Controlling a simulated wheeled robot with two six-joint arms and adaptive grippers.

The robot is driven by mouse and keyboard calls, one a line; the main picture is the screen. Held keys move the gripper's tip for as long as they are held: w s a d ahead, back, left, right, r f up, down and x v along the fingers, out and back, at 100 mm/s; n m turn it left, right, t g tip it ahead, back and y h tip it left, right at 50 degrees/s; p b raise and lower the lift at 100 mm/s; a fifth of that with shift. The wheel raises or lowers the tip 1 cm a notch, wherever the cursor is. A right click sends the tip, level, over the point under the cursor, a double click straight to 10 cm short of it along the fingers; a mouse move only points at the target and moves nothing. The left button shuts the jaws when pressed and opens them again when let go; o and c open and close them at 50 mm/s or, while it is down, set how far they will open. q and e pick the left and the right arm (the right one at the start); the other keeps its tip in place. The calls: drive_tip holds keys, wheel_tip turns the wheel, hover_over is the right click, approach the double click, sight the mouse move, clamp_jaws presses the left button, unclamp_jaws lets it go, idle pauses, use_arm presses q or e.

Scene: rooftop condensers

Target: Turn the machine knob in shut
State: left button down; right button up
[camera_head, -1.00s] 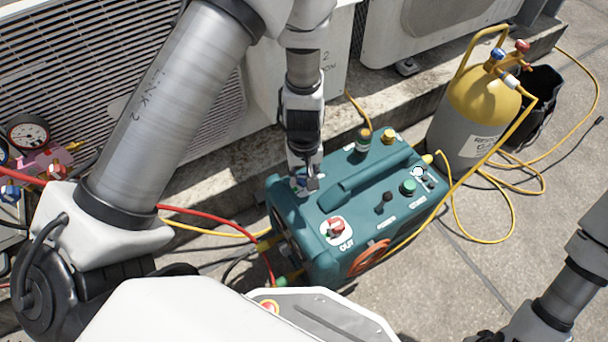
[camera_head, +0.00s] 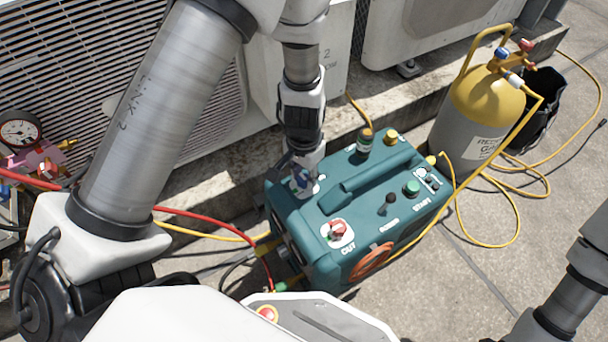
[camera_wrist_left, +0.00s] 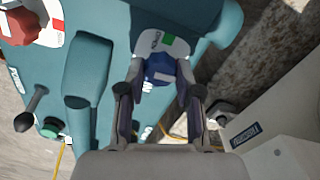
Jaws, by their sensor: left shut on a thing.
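The teal machine (camera_head: 330,235) stands on the concrete floor in the head view. The blue IN knob (camera_wrist_left: 160,70) is on its top near the back left corner, on a white plate with a green mark and a red mark. My left gripper (camera_wrist_left: 158,92) comes down over it from above, with its fingers shut on both sides of the knob. In the head view the gripper (camera_head: 304,182) covers most of that knob. The red OUT knob (camera_head: 337,230) is at the front of the top, apart from the gripper. My right gripper is out of view; only part of the right arm shows.
A carry handle (camera_head: 372,182), a black lever (camera_head: 387,203) and a green button (camera_head: 411,187) are on the machine's top. A yellow and grey cylinder (camera_head: 470,120) with yellow hoses stands to the right. Condenser units stand behind, and red gauges (camera_head: 20,130) are at left.

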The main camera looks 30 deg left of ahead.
sight(304, 178)
use_arm(q)
drive_tip(key=shift+m, duration=0.4)
drive_tip(key=c, duration=0.8)
unclamp_jaws()
wheel_tip(304, 178, up, 12)
